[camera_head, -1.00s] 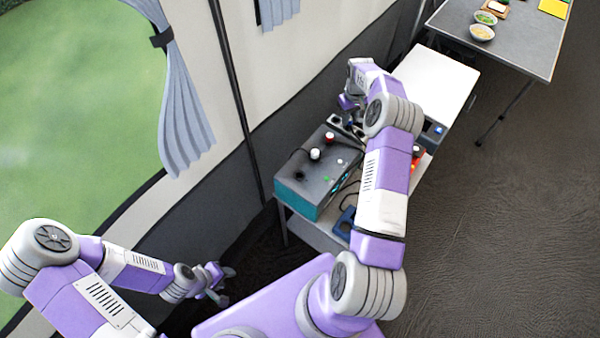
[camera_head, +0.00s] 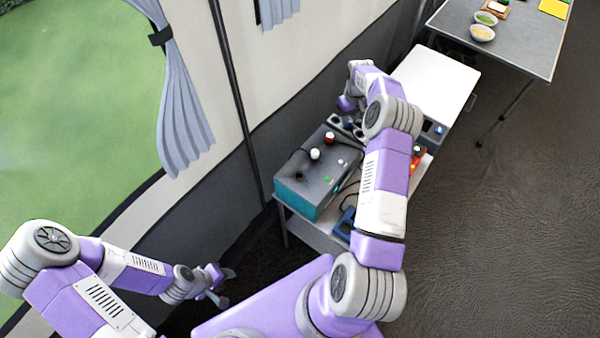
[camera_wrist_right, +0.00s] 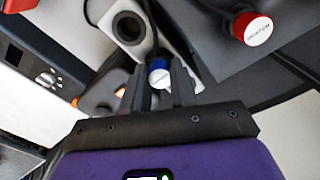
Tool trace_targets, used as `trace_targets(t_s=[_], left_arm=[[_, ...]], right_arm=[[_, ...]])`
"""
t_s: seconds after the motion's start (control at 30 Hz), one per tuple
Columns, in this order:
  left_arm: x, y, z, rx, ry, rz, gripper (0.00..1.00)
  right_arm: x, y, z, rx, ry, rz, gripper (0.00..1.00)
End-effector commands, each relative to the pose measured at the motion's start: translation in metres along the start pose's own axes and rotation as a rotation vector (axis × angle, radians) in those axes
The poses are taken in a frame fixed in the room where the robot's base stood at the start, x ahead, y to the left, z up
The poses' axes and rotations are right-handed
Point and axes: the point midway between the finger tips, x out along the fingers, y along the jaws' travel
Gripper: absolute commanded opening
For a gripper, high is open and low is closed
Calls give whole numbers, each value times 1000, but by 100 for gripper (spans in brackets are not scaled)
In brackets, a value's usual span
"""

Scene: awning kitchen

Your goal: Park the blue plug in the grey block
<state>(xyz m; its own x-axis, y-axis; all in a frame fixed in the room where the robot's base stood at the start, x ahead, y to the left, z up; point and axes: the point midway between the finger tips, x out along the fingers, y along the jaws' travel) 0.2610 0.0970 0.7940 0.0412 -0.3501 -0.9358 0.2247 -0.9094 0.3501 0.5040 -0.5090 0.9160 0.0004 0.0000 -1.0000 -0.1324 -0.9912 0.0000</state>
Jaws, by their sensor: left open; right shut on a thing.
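The blue plug (camera_wrist_right: 159,74), with a white round top, is between the fingers of my right gripper (camera_wrist_right: 159,88) in the right wrist view. The gripper is shut on it. The light grey block (camera_wrist_right: 139,44) has an open dark round hole and lies just beyond the plug. The plug overlaps the block's near end in this view; I cannot tell whether it is in a hole or above it. In the head view my right gripper (camera_head: 347,103) is at the block's far side, and the plug is hidden. My left gripper (camera_head: 222,285) is open and empty at lower left.
A teal and grey power box (camera_head: 318,175) stands on a low table near the block. A red plug (camera_wrist_right: 252,28) with a white labelled top sits on the box. A white-topped unit (camera_head: 437,85) stands to the right.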

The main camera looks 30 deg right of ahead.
Motion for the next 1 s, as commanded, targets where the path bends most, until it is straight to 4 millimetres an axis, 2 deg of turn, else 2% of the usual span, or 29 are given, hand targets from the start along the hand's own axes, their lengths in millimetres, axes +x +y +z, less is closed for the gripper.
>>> trace_targets(t_s=[0.53, 0.57, 0.7, 0.77, 0.97, 1.0], left_arm=[[3, -1, 0, 0, 0, 0, 43], [3, -1, 0, 0, 0, 0, 43], [2, -1, 0, 0, 0, 0, 43], [2, -1, 0, 0, 0, 0, 43], [2, -1, 0, 0, 0, 0, 43], [2, -1, 0, 0, 0, 0, 43]], right_arm=[[3, 0, 0, 0, 0, 0, 0], [3, 0, 0, 0, 0, 1, 29], [3, 0, 0, 0, 0, 0, 50], [3, 0, 0, 0, 0, 0, 57], [3, 0, 0, 0, -1, 0, 59], [3, 0, 0, 0, -1, 0, 65]])
